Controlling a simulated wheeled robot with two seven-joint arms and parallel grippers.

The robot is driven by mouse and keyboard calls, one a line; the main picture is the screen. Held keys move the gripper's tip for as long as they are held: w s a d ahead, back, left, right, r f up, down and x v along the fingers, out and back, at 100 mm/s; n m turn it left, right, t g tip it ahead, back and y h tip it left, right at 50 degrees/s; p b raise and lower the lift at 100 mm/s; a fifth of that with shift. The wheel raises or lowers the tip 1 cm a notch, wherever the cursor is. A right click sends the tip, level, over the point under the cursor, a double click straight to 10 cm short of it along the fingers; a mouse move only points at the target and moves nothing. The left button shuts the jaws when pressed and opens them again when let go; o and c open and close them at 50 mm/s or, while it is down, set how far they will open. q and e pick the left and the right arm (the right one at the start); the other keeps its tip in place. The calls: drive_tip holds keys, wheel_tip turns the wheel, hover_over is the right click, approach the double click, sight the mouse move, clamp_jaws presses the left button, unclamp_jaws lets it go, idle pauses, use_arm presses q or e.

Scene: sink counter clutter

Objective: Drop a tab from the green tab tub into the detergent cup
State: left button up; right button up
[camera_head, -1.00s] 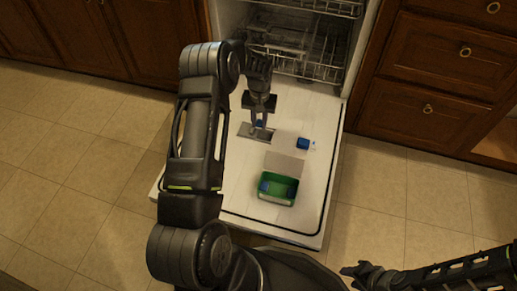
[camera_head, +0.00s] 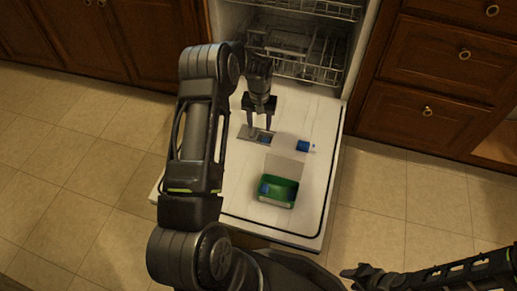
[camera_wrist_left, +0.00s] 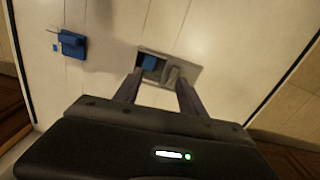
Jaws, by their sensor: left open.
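The detergent cup (camera_head: 247,133) is a grey recessed dispenser in the lowered dishwasher door; it also shows in the left wrist view (camera_wrist_left: 190,73). A blue tab (camera_wrist_left: 149,62) lies inside the cup's left part in the wrist view. My left gripper (camera_head: 260,126) is open just above the cup, its fingers apart with nothing between them. The green tab tub (camera_head: 280,204) stands open on the door nearer to me, with its pale lid (camera_head: 286,165) raised and blue tabs inside. My right gripper (camera_head: 360,272) is at the bottom right, away from the door; its jaws are unclear.
A small blue-and-white item (camera_head: 304,146) lies on the door right of the cup; its blue part shows in the wrist view (camera_wrist_left: 72,44). The dishwasher door (camera_head: 312,195) has free room around the tub. Dishwasher racks (camera_head: 300,45) are behind; wooden cabinets (camera_head: 430,70) flank it.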

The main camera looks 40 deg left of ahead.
use_arm(q)
wheel_tip(320, 180, up, 7)
drive_tip(key=p, duration=0.2)
drive_tip(key=shift+r, duration=0.2)
idle(0.7)
